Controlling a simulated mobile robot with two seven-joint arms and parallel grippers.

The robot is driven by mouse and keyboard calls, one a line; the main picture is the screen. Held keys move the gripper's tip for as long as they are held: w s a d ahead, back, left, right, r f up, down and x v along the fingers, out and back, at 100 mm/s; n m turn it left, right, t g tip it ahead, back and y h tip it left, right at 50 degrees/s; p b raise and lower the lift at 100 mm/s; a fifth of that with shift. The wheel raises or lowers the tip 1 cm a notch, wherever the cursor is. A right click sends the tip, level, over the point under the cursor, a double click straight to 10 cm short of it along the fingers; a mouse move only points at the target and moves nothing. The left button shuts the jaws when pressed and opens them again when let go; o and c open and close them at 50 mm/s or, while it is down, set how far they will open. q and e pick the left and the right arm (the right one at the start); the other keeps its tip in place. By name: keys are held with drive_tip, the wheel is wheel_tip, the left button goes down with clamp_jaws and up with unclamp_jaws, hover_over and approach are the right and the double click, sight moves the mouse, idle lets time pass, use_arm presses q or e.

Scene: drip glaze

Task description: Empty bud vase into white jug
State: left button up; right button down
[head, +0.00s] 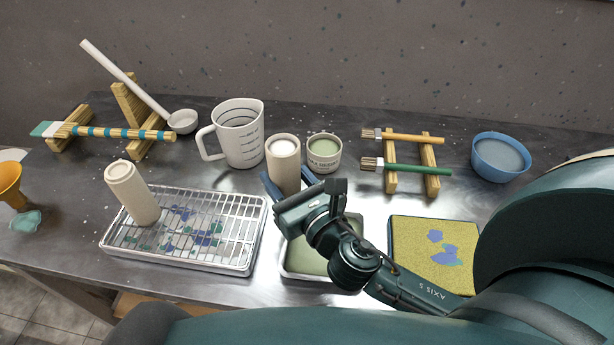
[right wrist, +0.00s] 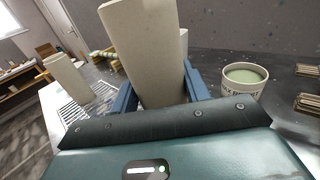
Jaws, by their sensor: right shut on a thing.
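The bud vase (head: 284,165) is a tall beige cylinder with a pale, whitish top, held upright. It fills the middle of the right wrist view (right wrist: 145,55), tilted there by the camera angle. My right gripper (head: 291,184) is shut on the vase, with a blue finger on each side of its lower body. The white jug (head: 240,138) stands upright just left of and behind the vase, with dark measuring marks and its handle to the left. In the right wrist view the vase hides most of the jug. My left gripper is not in view.
A similar beige cylinder (head: 133,194) leans on the wire rack tray (head: 255,235) at left. A green-filled cup (head: 324,160) stands close right of the vase. A green-glaze tray (head: 305,262) lies below my arm. A ladle (head: 140,84), brushes on a rest (head: 428,165) and blue bowl (head: 499,157) stand around.

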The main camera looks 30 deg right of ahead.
use_arm(q)
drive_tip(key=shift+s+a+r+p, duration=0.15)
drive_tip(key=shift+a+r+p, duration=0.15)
drive_tip(key=shift+p, duration=0.5)
use_arm(e)
drive_tip(key=w+a+r+g+y, duration=0.1)
drive_tip(key=w+a+y, duration=0.3)
drive_tip(key=w, duration=0.5)
drive_tip(key=w+a+r+m+y, duration=0.1)
drive_tip(key=w+a+r+y, duration=0.2)
drive_tip(key=w+a, duration=0.4)
drive_tip(key=shift+w+a+g+y, duration=0.25)
drive_tip(key=shift+w+g+y, duration=0.15)
drive_tip(key=shift+w, duration=1.05)
